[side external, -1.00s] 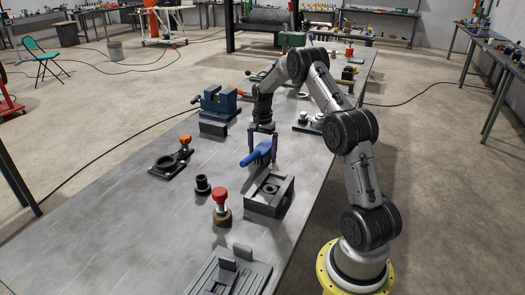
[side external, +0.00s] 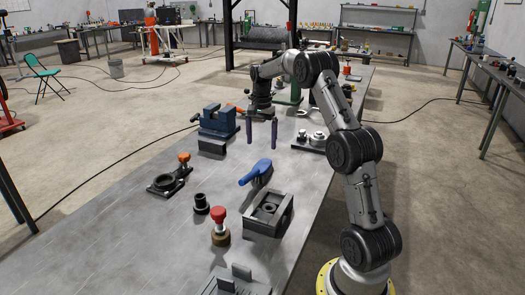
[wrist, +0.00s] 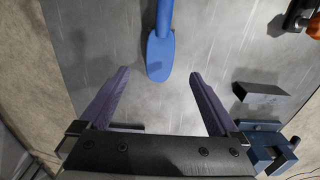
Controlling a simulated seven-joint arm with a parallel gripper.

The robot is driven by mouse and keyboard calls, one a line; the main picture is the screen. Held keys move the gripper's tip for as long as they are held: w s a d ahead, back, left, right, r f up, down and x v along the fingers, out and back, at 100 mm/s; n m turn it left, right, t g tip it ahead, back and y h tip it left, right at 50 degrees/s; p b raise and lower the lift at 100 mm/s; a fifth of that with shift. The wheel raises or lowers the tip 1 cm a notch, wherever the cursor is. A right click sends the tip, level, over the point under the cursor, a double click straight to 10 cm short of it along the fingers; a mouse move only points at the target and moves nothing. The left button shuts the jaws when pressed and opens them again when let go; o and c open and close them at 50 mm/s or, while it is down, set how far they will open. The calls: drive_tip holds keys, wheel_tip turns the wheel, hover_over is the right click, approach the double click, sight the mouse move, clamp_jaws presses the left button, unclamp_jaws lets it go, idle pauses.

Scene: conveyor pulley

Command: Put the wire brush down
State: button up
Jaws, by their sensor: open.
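The wire brush with its blue handle (side external: 256,173) lies on the grey metal table, just behind the dark block fixture.
The dark block fixture (side external: 269,213) stands in front of the brush. A red-knobbed plunger (side external: 220,227) and a black bushing (side external: 201,204) are to the left. A blue vise (side external: 217,123) is behind left. The table's right edge is close to my arm.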

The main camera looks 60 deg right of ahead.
drive_tip(key=s+a+r+n+t+h, duration=0.15)
drive_tip(key=a+r+n, duration=0.35)
drive_tip(key=a, duration=0.5)
drive_tip(key=s+a+r+n+t+y, duration=0.1)
drive_tip(key=s+a+r+n, duration=0.2)
drive_tip(key=a+r, duration=0.5)
drive_tip(key=s+a+f+n+t, duration=0.3)
drive_tip(key=s+a+n, duration=0.7)
drive_tip(key=s+a, duration=0.6)
drive_tip(key=shift+s+a+f, duration=0.25)
drive_tip(key=shift+s+f, duration=0.3)
drive_tip(key=shift+s, duration=0.5)
drive_tip(key=shift+o, duration=0.2)
